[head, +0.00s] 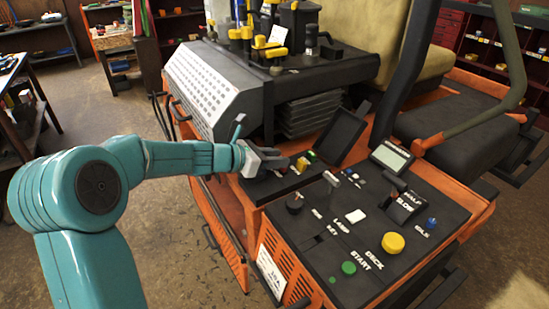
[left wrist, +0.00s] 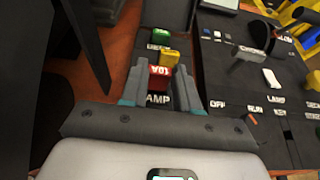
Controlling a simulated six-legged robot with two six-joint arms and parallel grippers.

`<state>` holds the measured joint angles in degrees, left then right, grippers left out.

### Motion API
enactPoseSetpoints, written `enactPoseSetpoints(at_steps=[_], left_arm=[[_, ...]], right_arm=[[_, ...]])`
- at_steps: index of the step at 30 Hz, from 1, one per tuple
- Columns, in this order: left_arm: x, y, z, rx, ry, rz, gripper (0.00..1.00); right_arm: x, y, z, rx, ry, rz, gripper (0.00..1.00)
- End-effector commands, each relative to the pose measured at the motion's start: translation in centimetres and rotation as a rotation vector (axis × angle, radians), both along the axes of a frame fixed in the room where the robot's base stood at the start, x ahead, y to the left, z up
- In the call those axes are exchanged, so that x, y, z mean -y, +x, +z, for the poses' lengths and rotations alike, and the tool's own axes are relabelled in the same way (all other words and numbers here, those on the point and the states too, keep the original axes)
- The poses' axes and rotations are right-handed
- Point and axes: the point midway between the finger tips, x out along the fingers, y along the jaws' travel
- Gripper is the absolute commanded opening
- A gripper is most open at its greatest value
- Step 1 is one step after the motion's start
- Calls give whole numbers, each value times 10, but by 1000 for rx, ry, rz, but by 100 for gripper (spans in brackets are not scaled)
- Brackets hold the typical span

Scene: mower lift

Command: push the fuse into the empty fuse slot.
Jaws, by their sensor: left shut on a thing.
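A red fuse marked 10A (left wrist: 159,77) is between the fingers of my left gripper (left wrist: 160,88) in the left wrist view. The gripper is shut on it. In the head view my left gripper (head: 283,163) is low over the dark fuse panel (head: 283,184). A yellow fuse (left wrist: 170,57) and a green fuse (left wrist: 161,35) stand in a row just beyond the red one. The slot under the red fuse is hidden, and I cannot tell how deep the fuse sits. My right gripper is not in view.
A dark lid (head: 341,133) stands open behind the fuses. The control panel (head: 320,258) to the right carries a yellow knob (head: 393,243), a green button (head: 348,268), levers and a small display (head: 391,156). The mower seat (head: 470,125) is farther back.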

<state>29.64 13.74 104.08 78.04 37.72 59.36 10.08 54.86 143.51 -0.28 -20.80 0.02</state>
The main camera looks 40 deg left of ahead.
Motion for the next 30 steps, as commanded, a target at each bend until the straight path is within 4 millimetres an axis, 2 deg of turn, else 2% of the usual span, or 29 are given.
enactPoseSetpoints(at_steps=[30], left_arm=[[0,0,-18,0,0,0,2]], right_arm=[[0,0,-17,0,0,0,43]])
